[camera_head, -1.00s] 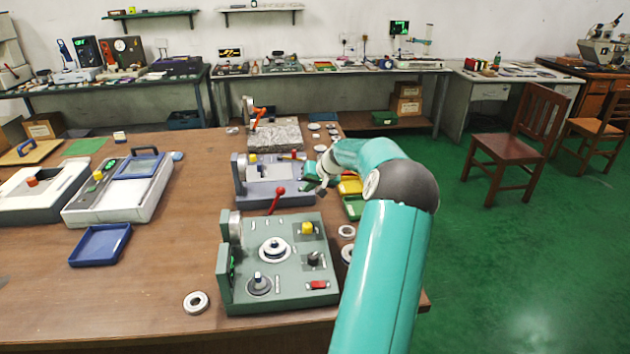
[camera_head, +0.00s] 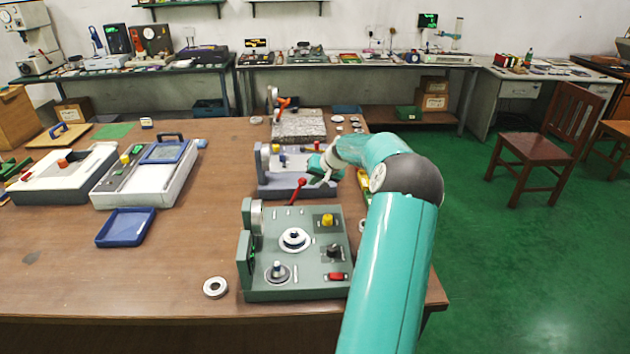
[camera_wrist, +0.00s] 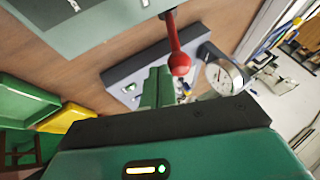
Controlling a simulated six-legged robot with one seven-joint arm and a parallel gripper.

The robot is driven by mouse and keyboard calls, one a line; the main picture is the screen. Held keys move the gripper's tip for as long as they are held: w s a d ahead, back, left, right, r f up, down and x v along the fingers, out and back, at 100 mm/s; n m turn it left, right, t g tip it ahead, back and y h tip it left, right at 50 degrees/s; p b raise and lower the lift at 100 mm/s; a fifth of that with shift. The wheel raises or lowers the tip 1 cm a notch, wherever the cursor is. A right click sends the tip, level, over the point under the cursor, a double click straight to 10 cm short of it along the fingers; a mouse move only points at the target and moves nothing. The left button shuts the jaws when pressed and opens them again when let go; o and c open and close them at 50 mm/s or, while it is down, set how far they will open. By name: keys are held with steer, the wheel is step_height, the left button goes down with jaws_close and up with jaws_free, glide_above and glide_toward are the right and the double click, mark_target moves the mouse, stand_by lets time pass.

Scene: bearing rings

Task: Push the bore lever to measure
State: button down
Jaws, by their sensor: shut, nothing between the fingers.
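A red ball-ended lever (camera_head: 299,187) stands tilted at the far edge of the green-grey fixture (camera_head: 300,270). In the wrist view the red lever (camera_wrist: 178,55) hangs from the top, its ball just right of my fingers. My gripper (camera_head: 316,172) is over the right part of the blue-grey fixture (camera_head: 285,187), a little beyond and right of the lever. In the wrist view my gripper's fingers (camera_wrist: 158,82) are together with nothing between them. I cannot tell whether they touch the lever; a small gap seems to show. A dial gauge (camera_wrist: 222,77) shows beyond the ball.
A loose bearing ring (camera_head: 215,287) lies left of the green-grey fixture. A blue tray (camera_head: 126,228) and a white-and-grey device (camera_head: 145,175) are farther left. A granite stand (camera_head: 298,125) with an orange lever is behind. Green (camera_wrist: 22,105) and yellow bins lie beside my gripper.

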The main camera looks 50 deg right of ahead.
steer(key=shift+w+a+r, duration=0.2)
steer(key=shift+w+a, duration=0.05)
steer(key=shift+w+a+r+g, duration=0.1)
steer(key=shift+w+r+g, duration=0.05)
steer(key=shift+g, duration=0.15)
steer(key=shift+w+a+r+h, duration=0.3)
steer(key=shift+w+a+h, duration=0.1)
steer(key=shift+w+a, duration=0.1)
steer(key=w+a+n+g+h, duration=0.2)
steer(key=w+a+g+h, duration=0.2)
steer(key=w+a, duration=0.3)
steer(key=shift+w+a+r+g, duration=0.15)
steer(key=shift+w+r+g, duration=0.25)
steer(key=shift+w+g, duration=0.35)
steer(key=shift+a, duration=0.1)
